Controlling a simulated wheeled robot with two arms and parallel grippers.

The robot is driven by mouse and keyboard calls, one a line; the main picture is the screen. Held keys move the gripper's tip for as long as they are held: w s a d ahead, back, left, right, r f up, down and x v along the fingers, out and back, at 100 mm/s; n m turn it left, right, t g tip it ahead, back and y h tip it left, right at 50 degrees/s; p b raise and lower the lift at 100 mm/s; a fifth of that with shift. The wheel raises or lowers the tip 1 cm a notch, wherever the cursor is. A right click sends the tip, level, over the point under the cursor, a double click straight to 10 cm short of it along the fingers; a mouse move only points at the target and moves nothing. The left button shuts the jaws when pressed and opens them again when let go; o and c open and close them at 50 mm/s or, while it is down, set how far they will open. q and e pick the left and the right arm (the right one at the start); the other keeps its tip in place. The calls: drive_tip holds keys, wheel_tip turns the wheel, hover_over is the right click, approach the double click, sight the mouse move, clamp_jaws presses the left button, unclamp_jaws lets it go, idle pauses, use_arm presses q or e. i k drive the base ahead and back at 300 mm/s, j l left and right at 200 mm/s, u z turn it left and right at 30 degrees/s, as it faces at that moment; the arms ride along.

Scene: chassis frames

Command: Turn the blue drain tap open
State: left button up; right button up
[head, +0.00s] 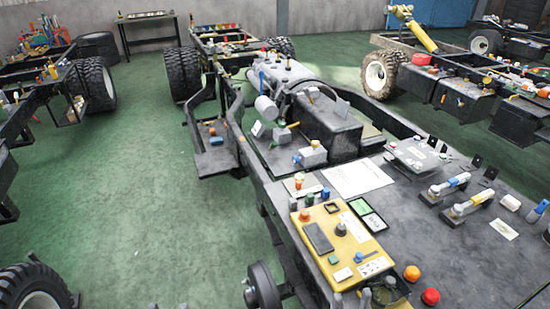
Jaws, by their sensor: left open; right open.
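Several small blue parts show on the chassis frame, and I cannot tell for sure which is the drain tap. A blue knob (297,159) sits at the left side of a small grey block (313,155) in the middle of the chassis. A thin blue part (262,77) stands upright near the grey cylinder (267,107) further back. A blue handle (542,206) shows at the right edge. Whether any of these is turned open is too small to tell. Neither of my grippers is in view.
A yellow control panel (345,262) with buttons stands in front. Two lever handles (449,185) (470,204) lie on the dark deck (425,260) at right. A white sheet (357,178) lies behind the panel. Green floor (160,220) is clear at left. Other chassis frames stand around.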

sight(296, 159)
drive_tip(key=i+j, duration=0.15)
drive_tip(key=j, duration=0.15)
drive_tip(key=i+j+z, duration=0.1)
drive_tip(key=i+j, duration=0.25)
drive_tip(key=j, duration=0.3)
drive_tip(key=i+j+z, duration=0.15)
drive_tip(key=j, duration=0.15)
drive_tip(key=i+j, duration=0.15)
drive_tip(key=j, duration=0.2)
drive_tip(key=i+j+z, duration=0.1)
drive_tip(key=i, duration=0.4)
drive_tip(key=i+j, duration=0.35)
drive_tip(key=i+z, duration=0.05)
drive_tip(key=i, duration=0.05)
